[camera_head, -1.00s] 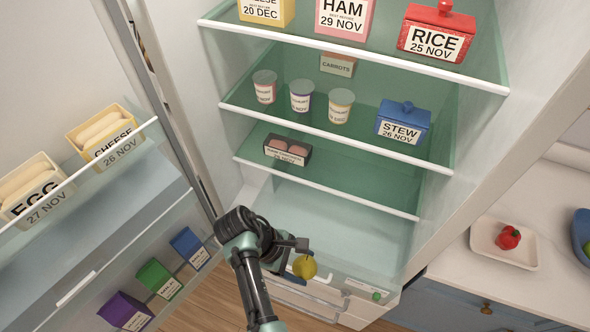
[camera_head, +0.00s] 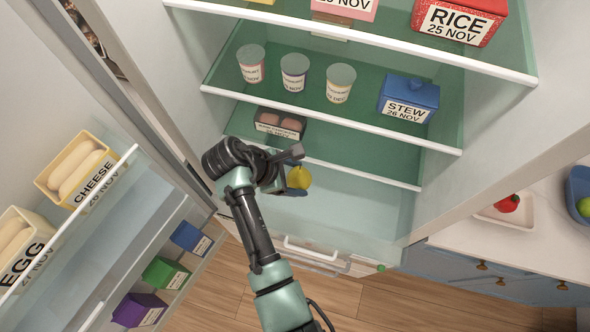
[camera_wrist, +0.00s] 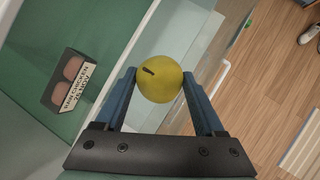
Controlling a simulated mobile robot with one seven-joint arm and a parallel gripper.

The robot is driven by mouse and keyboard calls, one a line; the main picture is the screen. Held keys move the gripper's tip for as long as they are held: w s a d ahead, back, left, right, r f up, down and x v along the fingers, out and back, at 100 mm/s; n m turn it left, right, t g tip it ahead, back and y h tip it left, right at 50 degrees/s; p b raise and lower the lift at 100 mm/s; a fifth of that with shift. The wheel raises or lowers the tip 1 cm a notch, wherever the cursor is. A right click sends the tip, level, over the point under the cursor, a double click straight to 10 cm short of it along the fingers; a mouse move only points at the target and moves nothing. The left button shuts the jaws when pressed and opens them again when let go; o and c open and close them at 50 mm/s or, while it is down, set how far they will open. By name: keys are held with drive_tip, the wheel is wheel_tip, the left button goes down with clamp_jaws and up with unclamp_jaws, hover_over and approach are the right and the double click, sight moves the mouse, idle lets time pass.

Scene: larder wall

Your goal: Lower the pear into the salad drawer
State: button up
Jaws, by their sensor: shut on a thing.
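The yellow pear (camera_head: 299,177) is held at the end of my gripper (camera_head: 291,180), in front of the open fridge below the lowest green shelf. In the wrist view the pear (camera_wrist: 159,82) sits between the two blue fingers of my gripper (camera_wrist: 160,88), its stem toward the upper left. The salad drawer (camera_head: 312,254) is at the bottom of the fridge, with a pale handle on its front. It looks shut or nearly shut, but I cannot tell for sure. The pear is above the drawer and apart from it.
A raw chicken pack (camera_head: 279,124) lies on the lowest shelf, close behind my gripper. Yogurt pots and a blue stew box (camera_head: 408,99) stand on the shelf above. The open fridge door (camera_head: 100,235) with its boxes is at left. A counter (camera_head: 500,250) is at right.

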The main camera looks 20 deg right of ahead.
wheel_tip(320, 180, down, 9)
drive_tip(key=b, duration=0.9)
drive_tip(key=shift+b, duration=0.35)
drive_tip(key=shift+d+r, duration=0.1)
drive_tip(key=shift+d, duration=0.1)
drive_tip(key=shift+d+p, duration=0.35)
drive_tip(key=shift+p, duration=0.1)
drive_tip(key=shift+f, duration=0.2)
drive_tip(key=shift+w+f+b, duration=0.1)
drive_tip(key=shift+f+b, duration=4.6)
drive_tip(key=shift+f, duration=2.8)
drive_tip(key=shift+f+b, duration=1.25)
drive_tip(key=shift+f, duration=0.5)
